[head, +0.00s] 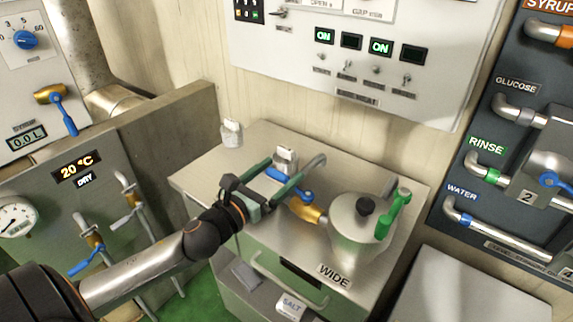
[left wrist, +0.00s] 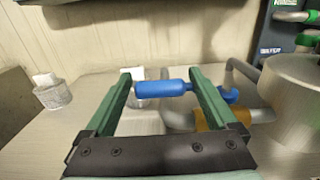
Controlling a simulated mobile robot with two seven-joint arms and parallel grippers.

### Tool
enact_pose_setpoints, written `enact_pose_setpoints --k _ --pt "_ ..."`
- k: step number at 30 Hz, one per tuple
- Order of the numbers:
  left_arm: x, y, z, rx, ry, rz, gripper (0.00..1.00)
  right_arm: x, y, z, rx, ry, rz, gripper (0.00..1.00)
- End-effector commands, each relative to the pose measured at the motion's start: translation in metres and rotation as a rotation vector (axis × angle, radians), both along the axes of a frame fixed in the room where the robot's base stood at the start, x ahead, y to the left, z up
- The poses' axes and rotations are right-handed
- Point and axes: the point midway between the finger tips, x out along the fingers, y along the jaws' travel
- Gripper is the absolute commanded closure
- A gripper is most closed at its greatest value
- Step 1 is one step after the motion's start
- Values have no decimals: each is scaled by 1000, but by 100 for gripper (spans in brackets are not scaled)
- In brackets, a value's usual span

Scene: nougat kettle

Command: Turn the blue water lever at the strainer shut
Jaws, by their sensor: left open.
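The blue water lever (head: 295,193) sits on a brass valve (head: 307,212) at the left of the steel strainer pot (head: 352,240). In the left wrist view, the blue lever (left wrist: 163,88) lies crosswise between the fingertips, and the right finger hides part of it. My right gripper is not in view.
A white container (head: 286,160) stands close behind the fingers, another (head: 231,133) at the counter's back left. A steel pipe (head: 313,166) runs behind the lever. The counter's left part (head: 205,172) is clear.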

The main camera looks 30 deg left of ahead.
Motion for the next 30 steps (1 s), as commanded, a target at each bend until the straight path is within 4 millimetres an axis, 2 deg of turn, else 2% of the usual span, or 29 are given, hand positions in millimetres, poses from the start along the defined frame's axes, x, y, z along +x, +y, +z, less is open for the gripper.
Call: enact_pose_setpoints --k 3,9,20,30 --pt "14 -1 1 -2 -2 1 9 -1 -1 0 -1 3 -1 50" --pt "28 -2 1 -2 -1 0 9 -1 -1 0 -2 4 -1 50" --pt "31 -3 0 -1 1 0 9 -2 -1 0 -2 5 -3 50" --pt "31 -3 0 -2 1 0 45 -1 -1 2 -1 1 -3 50"
